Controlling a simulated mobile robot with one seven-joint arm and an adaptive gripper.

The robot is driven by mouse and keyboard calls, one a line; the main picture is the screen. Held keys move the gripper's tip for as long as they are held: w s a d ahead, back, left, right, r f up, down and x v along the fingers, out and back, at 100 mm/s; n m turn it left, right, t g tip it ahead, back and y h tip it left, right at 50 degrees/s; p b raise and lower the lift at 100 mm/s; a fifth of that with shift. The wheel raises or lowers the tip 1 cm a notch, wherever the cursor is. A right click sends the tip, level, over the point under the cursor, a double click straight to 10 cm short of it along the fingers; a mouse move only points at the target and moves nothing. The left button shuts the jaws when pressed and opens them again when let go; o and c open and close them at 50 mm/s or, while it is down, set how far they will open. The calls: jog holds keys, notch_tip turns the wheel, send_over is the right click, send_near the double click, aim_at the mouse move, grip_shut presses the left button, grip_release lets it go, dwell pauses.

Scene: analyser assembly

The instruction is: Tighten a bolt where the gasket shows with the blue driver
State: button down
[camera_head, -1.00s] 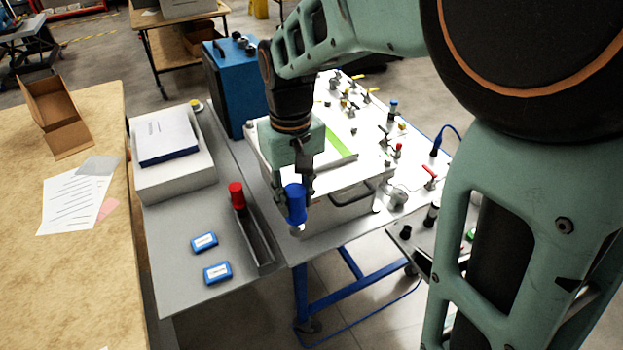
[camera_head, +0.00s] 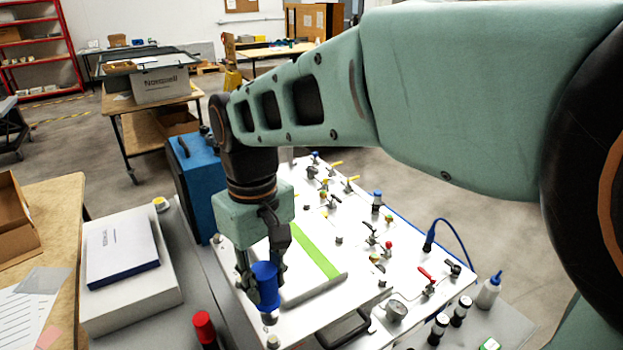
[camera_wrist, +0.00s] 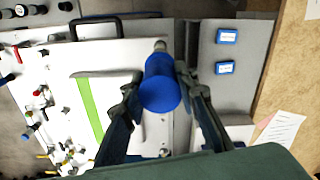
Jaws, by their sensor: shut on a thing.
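My gripper (camera_head: 262,280) is shut on the blue driver (camera_head: 266,287), which hangs with its tip downward near the front left corner of the white analyser panel (camera_head: 310,245). In the wrist view the blue driver (camera_wrist: 161,84) sits between both fingers, its grey tip pointing at a grey bolt head at the panel's corner. In the head view a bolt (camera_head: 273,341) shows just below the tip; I cannot tell whether they touch. Another bolt (camera_head: 217,239) stands at the panel's back left corner. I cannot make out a gasket in either view.
A red driver (camera_head: 204,327) stands left of the panel. Valves and a gauge (camera_head: 396,310) crowd the panel's right side. A black handle (camera_head: 345,328) is at its front.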

aim_at(269, 309)
jog(key=shift+f+b, duration=1.95)
jog(key=shift+f, duration=0.65)
jog(key=shift+f+b, duration=0.9)
jog(key=shift+f, duration=0.45)
jog(key=c, duration=2.1)
grip_release()
grip_shut()
